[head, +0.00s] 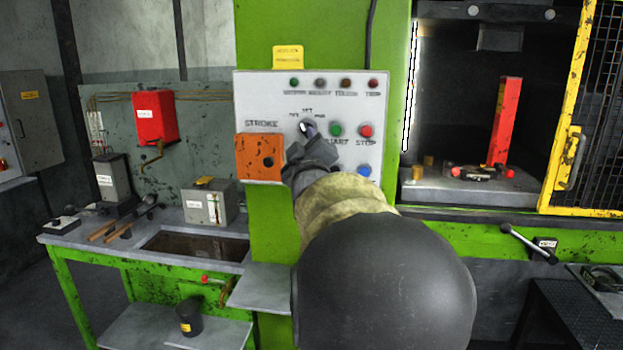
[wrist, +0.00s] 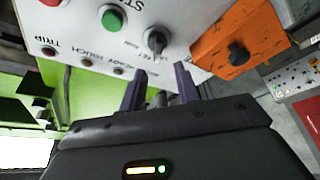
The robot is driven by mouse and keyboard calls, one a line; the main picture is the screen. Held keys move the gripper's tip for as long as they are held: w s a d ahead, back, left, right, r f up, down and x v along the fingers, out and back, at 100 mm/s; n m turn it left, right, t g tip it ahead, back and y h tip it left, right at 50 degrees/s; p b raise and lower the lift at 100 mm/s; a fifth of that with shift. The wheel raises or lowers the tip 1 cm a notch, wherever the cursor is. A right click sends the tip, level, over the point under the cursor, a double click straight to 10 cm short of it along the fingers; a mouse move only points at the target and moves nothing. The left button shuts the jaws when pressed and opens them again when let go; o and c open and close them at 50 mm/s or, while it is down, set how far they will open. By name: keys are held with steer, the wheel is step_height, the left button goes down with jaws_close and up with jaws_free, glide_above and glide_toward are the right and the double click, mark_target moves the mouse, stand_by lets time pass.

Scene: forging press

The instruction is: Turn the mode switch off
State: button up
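The mode switch (wrist: 156,40) is a black rotary knob on the light grey control panel (head: 290,95). In the wrist view it lies just beyond my fingertips, roughly in line with the gap between them. In the head view the switch (head: 306,127) is partly covered by my gripper (head: 309,136). Small position labels sit around it; I cannot clearly tell which one it points to. My gripper (wrist: 159,75) is open, with its two purple-grey fingers apart. The fingers appear short of the knob, with nothing held between them.
An orange stroke box (head: 259,157) is left of the switch. Green start (head: 336,129) and red stop (head: 366,131) buttons are close on its right, with a blue button (head: 364,170) below. Small lamps (head: 320,82) line the panel top. A workbench (head: 80,235) stands at left.

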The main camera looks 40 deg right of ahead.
steer(key=b+v, duration=0.2)
steer(key=v, duration=0.9)
steer(key=shift+d, duration=0.1)
steer(key=w+a+r+m+g+h+p, duration=0.2)
steer(key=a+r+m+g+p, duration=0.2)
steer(key=p, duration=1.9)
steer(key=m+g, duration=0.2)
steer(key=m, duration=0.1)
steer(key=shift+w+a+r+m, duration=0.15)
steer(key=shift+a+r+m, duration=0.05)
steer(key=shift+r+m, duration=0.1)
